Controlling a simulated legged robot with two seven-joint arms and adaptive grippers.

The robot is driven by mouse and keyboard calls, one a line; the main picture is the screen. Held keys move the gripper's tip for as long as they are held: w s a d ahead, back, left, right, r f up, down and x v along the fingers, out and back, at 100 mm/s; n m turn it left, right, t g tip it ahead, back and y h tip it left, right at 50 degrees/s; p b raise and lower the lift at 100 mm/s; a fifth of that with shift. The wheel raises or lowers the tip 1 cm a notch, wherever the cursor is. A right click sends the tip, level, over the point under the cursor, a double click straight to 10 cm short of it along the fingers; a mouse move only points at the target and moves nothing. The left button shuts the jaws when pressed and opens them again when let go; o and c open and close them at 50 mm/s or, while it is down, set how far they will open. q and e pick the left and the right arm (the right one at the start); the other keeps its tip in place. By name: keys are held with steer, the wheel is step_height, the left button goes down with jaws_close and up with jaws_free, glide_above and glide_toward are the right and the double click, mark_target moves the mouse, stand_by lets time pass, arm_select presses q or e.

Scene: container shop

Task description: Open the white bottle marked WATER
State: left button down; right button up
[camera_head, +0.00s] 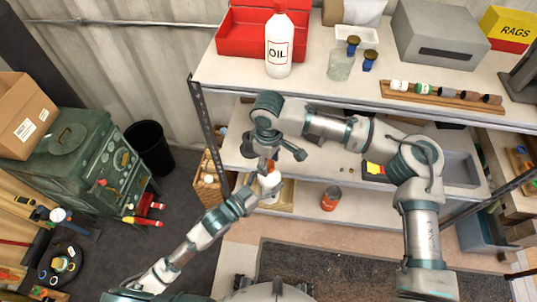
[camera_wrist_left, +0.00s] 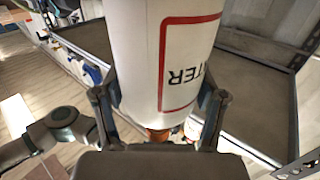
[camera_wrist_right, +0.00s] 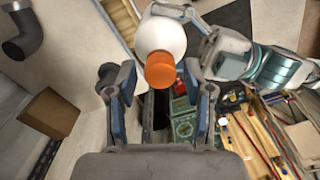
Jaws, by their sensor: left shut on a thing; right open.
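The white bottle (camera_head: 266,186) with a red-framed label and an orange cap (camera_head: 270,167) is held above the lower shelf. My left gripper (camera_head: 257,192) is shut on its body. In the left wrist view the bottle (camera_wrist_left: 140,50) fills the space between the fingers, and the label shows the letters "TER"; the rest is out of sight. My right gripper (camera_head: 268,158) is open at the cap end. In the right wrist view the orange cap (camera_wrist_right: 160,76) lies between the open fingers with gaps on both sides, and the bottle's white shoulder (camera_wrist_right: 162,38) is beyond it.
A white bottle marked OIL (camera_head: 280,45), a red toolbox (camera_head: 232,40), a glass jar (camera_head: 340,65) and a grey box (camera_head: 438,35) stand on the upper shelf. An orange-red can (camera_head: 331,198) is on the low shelf. Shelf edges and a post (camera_head: 203,125) are close to my arms.

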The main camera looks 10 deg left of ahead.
jaws_close()
steer(key=shift+n, duration=0.4)
steer(key=shift+s, duration=0.1)
steer(key=shift+r, duration=0.2)
stand_by(0.4)
steer(key=shift+r, duration=0.95)
